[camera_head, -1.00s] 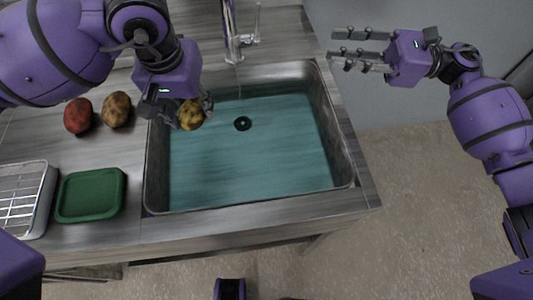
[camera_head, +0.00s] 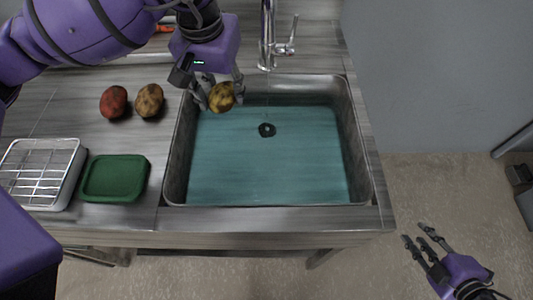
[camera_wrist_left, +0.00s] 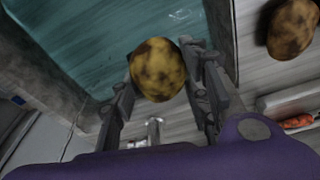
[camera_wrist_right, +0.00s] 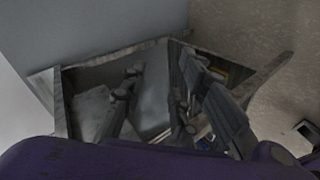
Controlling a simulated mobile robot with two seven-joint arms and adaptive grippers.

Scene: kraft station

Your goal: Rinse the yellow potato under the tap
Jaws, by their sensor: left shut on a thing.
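The yellow potato (camera_head: 222,97), with brown blotches, is held by my left gripper (camera_head: 217,93) above the back left corner of the sink (camera_head: 357,150). In the left wrist view the yellow potato (camera_wrist_left: 158,69) sits between both fingers, which close on its sides. The tap (camera_head: 268,35) stands behind the sink, to the right of the potato; a thin dark line shows below its spout. Teal water (camera_head: 265,165) covers the sink floor around a dark drain (camera_head: 267,130). My right gripper (camera_head: 422,243) is open and empty, off the counter's front right corner, above the floor.
A red potato (camera_head: 113,102) and a brown potato (camera_head: 149,100) lie on the counter left of the sink. A green tray (camera_head: 115,178) and a wire rack (camera_head: 40,172) are at the front left.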

